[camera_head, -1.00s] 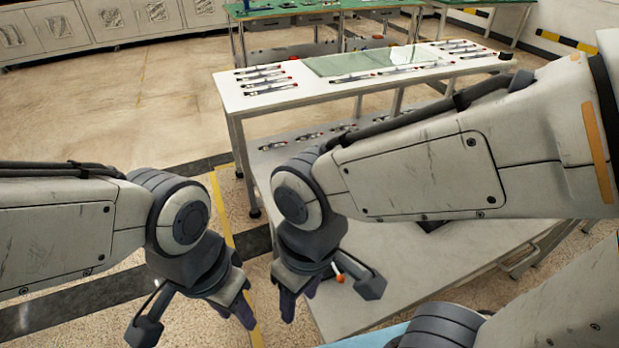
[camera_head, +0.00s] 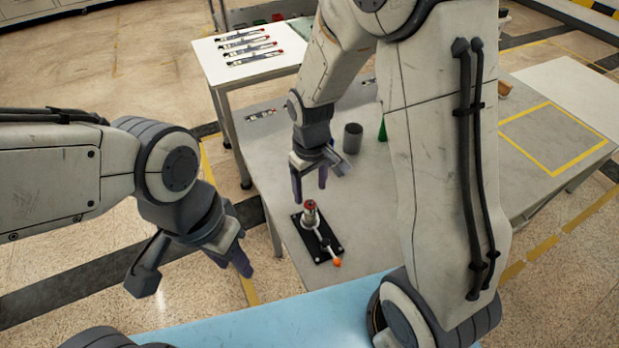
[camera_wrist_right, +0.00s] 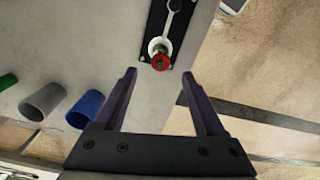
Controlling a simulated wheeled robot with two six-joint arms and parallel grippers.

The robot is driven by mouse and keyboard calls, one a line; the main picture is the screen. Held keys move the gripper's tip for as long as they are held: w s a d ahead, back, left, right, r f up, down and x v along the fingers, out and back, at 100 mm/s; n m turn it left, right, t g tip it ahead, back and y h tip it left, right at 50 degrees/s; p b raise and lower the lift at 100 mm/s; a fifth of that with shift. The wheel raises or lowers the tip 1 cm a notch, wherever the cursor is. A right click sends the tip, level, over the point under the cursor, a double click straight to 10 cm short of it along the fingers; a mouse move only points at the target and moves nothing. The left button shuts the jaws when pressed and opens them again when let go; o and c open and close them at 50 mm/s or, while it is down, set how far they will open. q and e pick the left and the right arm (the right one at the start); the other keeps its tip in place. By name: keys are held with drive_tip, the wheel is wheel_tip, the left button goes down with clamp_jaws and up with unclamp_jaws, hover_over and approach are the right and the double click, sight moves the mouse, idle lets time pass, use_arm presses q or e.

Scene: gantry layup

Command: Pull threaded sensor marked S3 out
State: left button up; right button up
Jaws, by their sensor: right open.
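A threaded sensor with a red top (camera_head: 309,205) stands upright in a metal holder on a black base plate (camera_head: 331,245). A lever with an orange knob (camera_head: 337,262) lies along the plate. No S3 marking is readable. In the right wrist view the red sensor top (camera_wrist_right: 160,62) shows just beyond the fingertips, roughly midway between them. My right gripper (camera_head: 309,185) is open and empty, pointing down above the sensor, not touching it. It also shows in the right wrist view (camera_wrist_right: 158,80). My left gripper (camera_head: 240,250) hangs off the table's left side; its jaw opening is unclear.
A grey cup (camera_head: 353,138) stands behind my right gripper; in the wrist view green, grey and blue cups line the left. A white bench (camera_head: 225,70) with several sensors is behind. A yellow-outlined area (camera_head: 557,140) lies right. The grey table around the plate is clear.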

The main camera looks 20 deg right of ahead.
sight(311, 203)
wheel_tip(311, 203, down, 9)
drive_tip(key=shift+s+r, duration=0.1)
drive_tip(key=shift+c, duration=0.4)
drive_tip(key=c, duration=1)
clamp_jaws()
